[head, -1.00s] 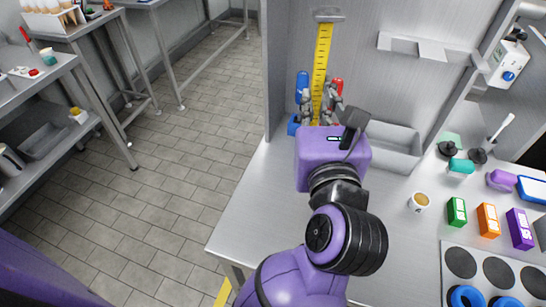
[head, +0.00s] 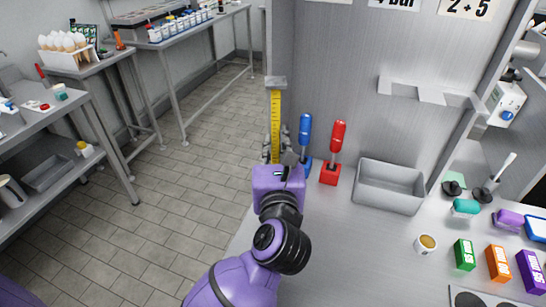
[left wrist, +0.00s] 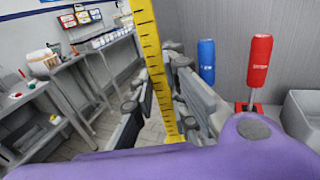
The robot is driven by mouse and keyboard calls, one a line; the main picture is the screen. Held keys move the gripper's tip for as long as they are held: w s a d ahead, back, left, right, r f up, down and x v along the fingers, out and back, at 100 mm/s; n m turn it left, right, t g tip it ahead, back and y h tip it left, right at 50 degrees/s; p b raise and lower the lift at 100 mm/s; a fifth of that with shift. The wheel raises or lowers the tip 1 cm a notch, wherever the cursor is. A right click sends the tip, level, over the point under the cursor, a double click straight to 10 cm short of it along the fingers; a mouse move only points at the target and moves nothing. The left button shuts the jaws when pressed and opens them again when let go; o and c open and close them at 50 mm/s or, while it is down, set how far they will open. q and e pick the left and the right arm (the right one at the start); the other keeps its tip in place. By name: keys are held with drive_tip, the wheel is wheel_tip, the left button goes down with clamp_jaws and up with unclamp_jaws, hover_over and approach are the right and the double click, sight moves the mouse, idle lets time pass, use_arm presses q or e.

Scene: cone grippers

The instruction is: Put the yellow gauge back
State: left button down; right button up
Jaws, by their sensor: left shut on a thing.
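The yellow gauge (head: 275,115) is a long upright strip with dark marks and a grey crosspiece on top. My left gripper (head: 271,153) is shut on its lower part, at the left edge of the steel back wall. In the left wrist view, the gauge (left wrist: 149,55) stands between my left gripper's fingers (left wrist: 168,112); its lower end is hidden by my purple wrist. A grey bracket with a notch (head: 428,92) is fixed to the back wall, to the right of the gauge, and is empty. My right gripper is not in view.
A blue-handled tool (head: 305,130) and a red-handled tool (head: 338,138) stand upright in holders right of my gripper. A grey bin (head: 390,187) is farther right. A cup (head: 426,244) and coloured boxes (head: 498,263) stand on the counter. The floor is to the left.

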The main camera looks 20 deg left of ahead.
sight(273, 159)
use_arm(q)
drive_tip(key=f, duration=0.3)
drive_tip(key=shift+w+a+f, duration=0.15)
drive_tip(key=shift+w+a, duration=0.15)
drive_tip(key=shift+a, duration=0.1)
drive_tip(key=shift+f+b, duration=0.3)
drive_tip(key=shift+f, duration=0.25)
drive_tip(key=c, duration=1.7)
unclamp_jaws()
drive_tip(key=shift+c, duration=0.2)
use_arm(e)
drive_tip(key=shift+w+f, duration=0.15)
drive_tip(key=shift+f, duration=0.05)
